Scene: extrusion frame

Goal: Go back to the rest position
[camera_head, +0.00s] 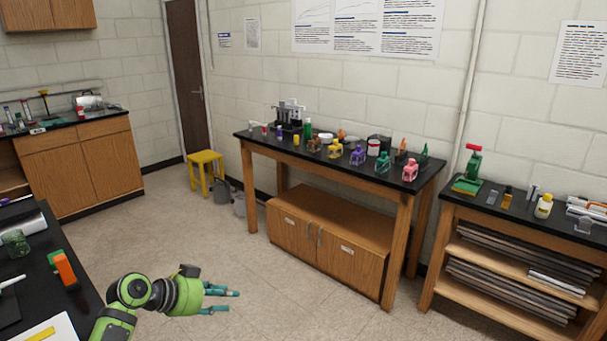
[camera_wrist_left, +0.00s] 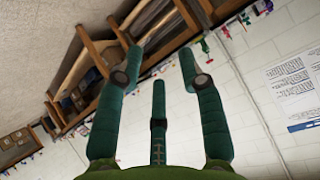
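My left gripper (camera_head: 222,300) is at the bottom of the head view, its green arm coming in from the lower left. Its teal fingers point right over the bare floor, beside the black bench. In the left wrist view the fingers (camera_wrist_left: 160,75) are spread apart, with nothing between them. The gripper is open and touches nothing. My right gripper is in neither view.
A black bench (camera_head: 70,238) at left holds an orange-and-green tool (camera_head: 65,270). A wooden table (camera_head: 400,187) with several coloured items stands at the wall. A shelf unit (camera_head: 520,230) is at right. A yellow stool (camera_head: 205,157) stands farther back. The floor between is clear.

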